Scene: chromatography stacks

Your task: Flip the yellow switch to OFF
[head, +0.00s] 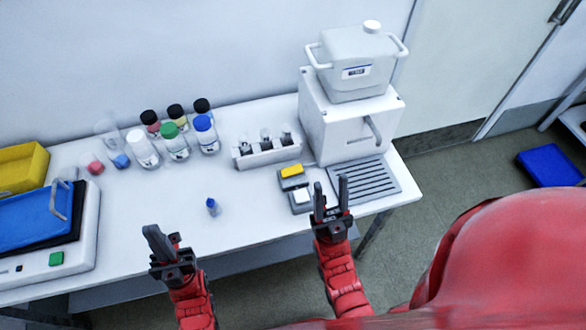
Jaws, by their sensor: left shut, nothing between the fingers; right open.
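The yellow switch (292,171) is a yellow rocker on a small grey base, near the middle right of the bench in the head view. A similar switch with a white rocker (301,196) sits just in front of it. Whether the yellow rocker is tilted on or off is too small to tell. My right gripper (331,195) is open and empty, just right of the white switch and in front of the yellow one, apart from it in the picture. My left gripper (162,244) is shut and empty over the front left of the bench.
A grey slatted tray (362,180) lies right of the switches, before a white box unit (345,128) with a white canister (357,60) on top. A vial rack (268,155) stands behind left. A small blue-capped vial (212,207) stands mid-bench. Several capped bottles (176,147) stand behind.

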